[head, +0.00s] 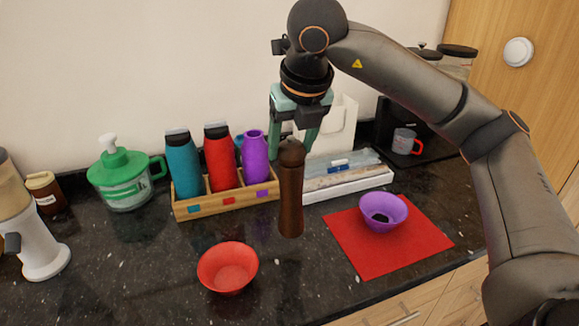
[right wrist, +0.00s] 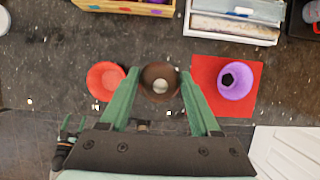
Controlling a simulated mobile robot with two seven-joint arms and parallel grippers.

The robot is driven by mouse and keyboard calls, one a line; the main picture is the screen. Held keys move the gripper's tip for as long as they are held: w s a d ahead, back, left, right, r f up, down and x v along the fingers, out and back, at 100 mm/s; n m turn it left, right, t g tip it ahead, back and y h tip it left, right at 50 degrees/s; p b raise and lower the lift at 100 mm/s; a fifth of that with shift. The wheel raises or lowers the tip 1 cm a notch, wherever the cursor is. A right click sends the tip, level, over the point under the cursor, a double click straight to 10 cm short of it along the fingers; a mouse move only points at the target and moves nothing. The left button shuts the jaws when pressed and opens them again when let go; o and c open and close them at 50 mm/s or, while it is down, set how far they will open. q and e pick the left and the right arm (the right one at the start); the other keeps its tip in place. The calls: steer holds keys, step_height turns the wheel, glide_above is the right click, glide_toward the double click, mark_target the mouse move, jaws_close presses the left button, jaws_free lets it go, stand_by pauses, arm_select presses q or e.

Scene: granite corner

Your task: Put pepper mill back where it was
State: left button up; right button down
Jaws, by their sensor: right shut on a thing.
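The pepper mill (head: 290,195) is a tall dark brown turned mill, upright between the red bowl and the red mat. My right gripper (head: 294,138) comes down from above with its green fingers closed around the mill's top. In the right wrist view the mill's round top (right wrist: 160,82) sits between the two fingertips. I cannot tell whether its base touches the counter. My left gripper is not in the head view; a small green and dark part at the lower left of the right wrist view (right wrist: 72,128) appears to be it, too small to read.
A red bowl (head: 228,268) stands left of the mill. A purple bowl (head: 384,210) stands on a red mat (head: 350,250) at right. Behind are a wooden rack (head: 225,203) with several bottles and a white tray (head: 350,183). Dark counter is clear at front left.

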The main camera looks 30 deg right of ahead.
mark_target(291, 198)
steer(key=shift+w+d+f, duration=0.25)
steer(key=shift+w+f, duration=0.2)
steer(key=shift+f, duration=0.15)
steer(key=shift+w+d+f, duration=0.25)
steer(key=shift+w+f, duration=0.15)
steer(key=shift+f, duration=0.15)
steer(key=x, duration=0.3)
steer(key=shift+s+f, duration=0.25)
steer(key=shift+f, duration=0.25)
steer(key=shift+f, duration=0.3)
steer(key=shift+c, duration=0.6)
jaws_free()
steer(key=shift+r, duration=0.1)
